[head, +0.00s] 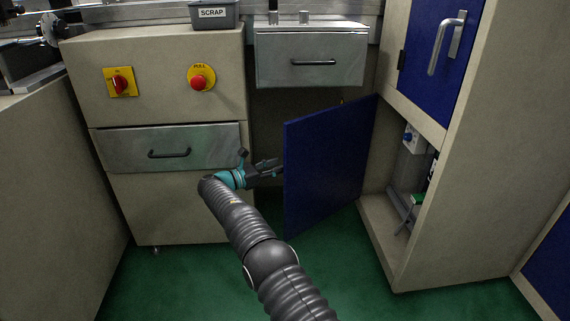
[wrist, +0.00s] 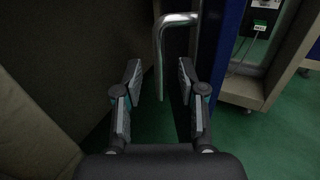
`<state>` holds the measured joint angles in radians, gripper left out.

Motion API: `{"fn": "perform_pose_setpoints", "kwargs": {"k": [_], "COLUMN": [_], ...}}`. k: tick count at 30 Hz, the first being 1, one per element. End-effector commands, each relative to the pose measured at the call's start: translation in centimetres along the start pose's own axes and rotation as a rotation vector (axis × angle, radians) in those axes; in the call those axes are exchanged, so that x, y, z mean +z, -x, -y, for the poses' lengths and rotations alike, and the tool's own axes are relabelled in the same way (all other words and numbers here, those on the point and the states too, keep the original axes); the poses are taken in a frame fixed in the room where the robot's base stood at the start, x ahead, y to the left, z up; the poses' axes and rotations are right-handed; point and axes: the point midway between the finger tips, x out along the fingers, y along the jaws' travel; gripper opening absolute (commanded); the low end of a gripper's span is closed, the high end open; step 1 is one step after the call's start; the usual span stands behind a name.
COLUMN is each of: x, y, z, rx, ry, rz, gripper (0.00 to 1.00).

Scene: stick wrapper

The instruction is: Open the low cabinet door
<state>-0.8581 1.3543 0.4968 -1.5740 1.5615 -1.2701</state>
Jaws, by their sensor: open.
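The low cabinet door (head: 328,165) is a dark blue panel, swung well out from its cabinet (head: 372,232), whose inside shows. My gripper (head: 277,166) is at the door's left edge, its tips partly hidden by the door. In the wrist view the door (wrist: 207,62) appears nearly edge-on, right of centre. A bent silver handle (wrist: 160,55) stands out from it and reaches down between the fingers of my gripper (wrist: 160,78). The fingers are apart, with gaps beside the handle; whether either touches it I cannot tell. The handle is hidden in the head view.
A blue upper door (head: 433,50) with a silver handle is shut above. Left stands a beige cabinet (head: 180,205) with a drawer (head: 200,140) and red knobs. A grey drawer (head: 310,58) hangs behind the door. Green floor (head: 190,285) is clear in front.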

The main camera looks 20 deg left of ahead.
Motion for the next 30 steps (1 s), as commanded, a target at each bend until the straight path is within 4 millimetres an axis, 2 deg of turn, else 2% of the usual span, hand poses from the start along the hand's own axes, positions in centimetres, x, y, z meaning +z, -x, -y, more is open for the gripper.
{"fn": "perform_pose_setpoints", "kwargs": {"k": [3, 9, 15, 23, 24, 28, 29, 30], "x": [0.0, 0.0, 0.0, 0.0, 0.0, 0.3, 0.5, 0.8], "y": [2.6, 5.7, 7.0, 7.2, 7.2, 6.9, 6.7, 6.4], "z": [-0.1, -0.1, 0.0, 0.0, 0.0, 0.1, 0.1, 0.1], "rx": [0.003, 0.002, 0.000, 0.000, 0.000, -0.002, -0.004, -0.006], "ry": [0.000, -0.002, 0.000, 0.000, 0.000, -0.006, -0.010, -0.017], "rz": [0.000, -0.001, -0.001, -0.001, -0.001, -0.007, -0.011, -0.019], "gripper": [0.40, 0.40, 0.40, 0.40, 0.38, 0.05, 0.00, 0.00]}}
